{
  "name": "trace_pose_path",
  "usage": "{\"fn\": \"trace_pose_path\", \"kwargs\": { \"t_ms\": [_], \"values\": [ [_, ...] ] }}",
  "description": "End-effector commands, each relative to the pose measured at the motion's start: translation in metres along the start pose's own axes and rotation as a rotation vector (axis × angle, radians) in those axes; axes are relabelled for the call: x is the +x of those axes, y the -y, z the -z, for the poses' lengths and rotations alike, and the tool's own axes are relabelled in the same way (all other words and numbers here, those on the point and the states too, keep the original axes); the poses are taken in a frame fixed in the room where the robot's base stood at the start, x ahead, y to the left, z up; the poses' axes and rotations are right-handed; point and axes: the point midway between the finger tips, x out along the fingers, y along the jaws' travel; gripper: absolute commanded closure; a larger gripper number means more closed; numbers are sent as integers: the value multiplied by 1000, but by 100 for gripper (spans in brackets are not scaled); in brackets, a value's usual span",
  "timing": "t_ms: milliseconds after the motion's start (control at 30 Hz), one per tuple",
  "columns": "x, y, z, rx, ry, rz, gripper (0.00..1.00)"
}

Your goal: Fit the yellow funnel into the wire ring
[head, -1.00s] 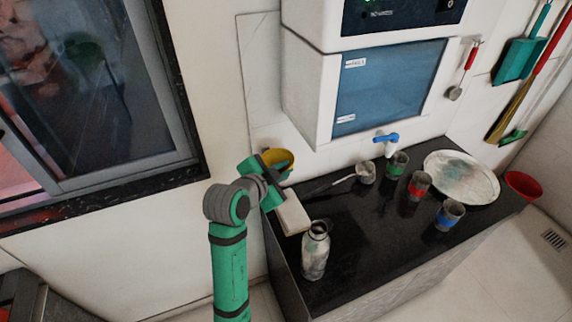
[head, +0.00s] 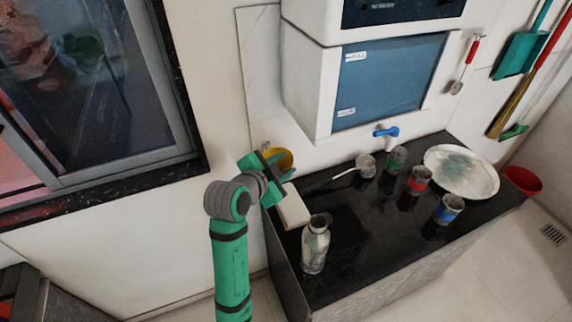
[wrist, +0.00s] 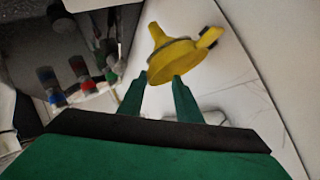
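The yellow funnel (head: 283,156) is by the wall at the back left corner of the counter, partly hidden behind my gripper (head: 270,168) in the head view. In the wrist view, the funnel (wrist: 178,55) has its wide mouth toward my gripper (wrist: 160,77) and its spout pointing away; its handle juts to the right. A thin grey band, which looks like the wire ring (wrist: 172,44), runs around the funnel's cone. My gripper's two green fingers are spread, with the funnel just beyond their tips and nothing seen held between them.
A pale block (head: 293,210) and a metal bottle (head: 315,246) stand on the black counter (head: 350,270) near my gripper. Several cups, a ladle (head: 345,172) and a round plate (head: 462,172) are farther right. The water filter (head: 380,85) hangs above.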

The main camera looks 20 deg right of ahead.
Motion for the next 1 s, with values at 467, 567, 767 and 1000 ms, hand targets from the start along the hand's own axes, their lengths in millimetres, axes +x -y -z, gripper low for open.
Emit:
{"fn": "trace_pose_path", "kwargs": {
  "t_ms": [467, 567, 767, 1000],
  "values": [
    [-76, 1, 1, 1, 0, 4, 69],
    [-90, 1, 1, 1, 1, 4, 69],
    [-106, 0, 2, 2, 1, 3, 69],
    [-108, 0, 2, 1, 0, 1, 69]
  ]
}}
